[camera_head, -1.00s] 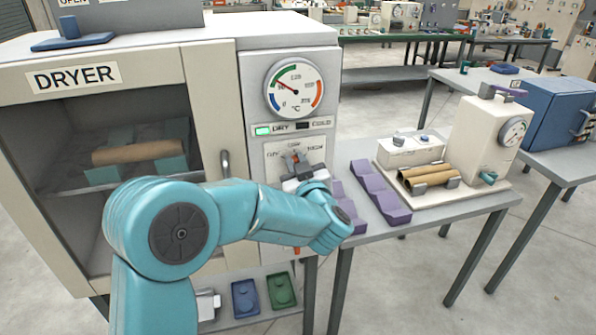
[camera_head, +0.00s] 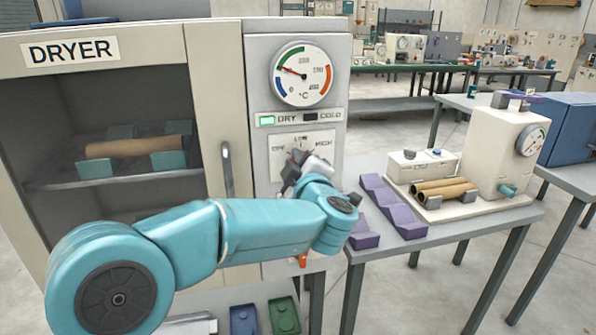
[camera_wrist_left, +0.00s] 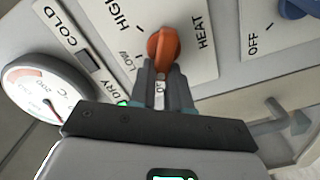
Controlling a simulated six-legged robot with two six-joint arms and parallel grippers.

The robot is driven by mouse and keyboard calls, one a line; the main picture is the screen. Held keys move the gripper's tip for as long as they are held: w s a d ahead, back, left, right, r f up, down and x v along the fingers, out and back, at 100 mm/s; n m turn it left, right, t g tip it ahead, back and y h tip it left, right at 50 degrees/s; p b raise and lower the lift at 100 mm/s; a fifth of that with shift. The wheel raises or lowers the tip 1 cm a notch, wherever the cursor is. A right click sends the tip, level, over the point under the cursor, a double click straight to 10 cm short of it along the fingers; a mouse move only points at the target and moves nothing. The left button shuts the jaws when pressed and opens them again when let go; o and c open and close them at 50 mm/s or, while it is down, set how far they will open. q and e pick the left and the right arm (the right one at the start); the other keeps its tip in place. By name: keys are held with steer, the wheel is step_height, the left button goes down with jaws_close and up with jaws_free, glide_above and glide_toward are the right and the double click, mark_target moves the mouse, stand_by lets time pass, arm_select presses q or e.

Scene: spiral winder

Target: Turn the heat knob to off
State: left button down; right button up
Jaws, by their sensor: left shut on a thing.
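The heat knob (camera_wrist_left: 163,45) is orange and sits on a white plate marked HEAT, LOW and HIGH in the left wrist view. My left gripper (camera_wrist_left: 162,72) is shut on it, a grey finger on each side. In the head view the same gripper (camera_head: 296,164) is against the dial plate (camera_head: 318,141) on the dryer's front and hides the knob. OFF, LOW and HIGH show around it there. I cannot tell exactly which mark the knob points to. My right gripper is not in view.
The temperature gauge (camera_head: 301,74) is above the plate, its needle pointing up and left. The green DRY lamp (camera_head: 266,120) is lit. The dryer's door handle (camera_head: 227,170) is left of the panel. A grey table (camera_head: 470,222) with purple blocks (camera_head: 398,208) stands close on the right.

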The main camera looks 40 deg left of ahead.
arm_select(q)
steer(key=shift+f+n, duration=0.1)
steer(key=shift+n, duration=0.2)
stand_by(0.4)
steer(key=c, duration=1.1)
jaws_free()
steer(key=b+v, duration=0.1)
steer(key=v, duration=1.5)
steer(key=shift+s+d+b, duration=0.1)
steer(key=shift+s+b, duration=0.1)
steer(key=shift+b, duration=0.15)
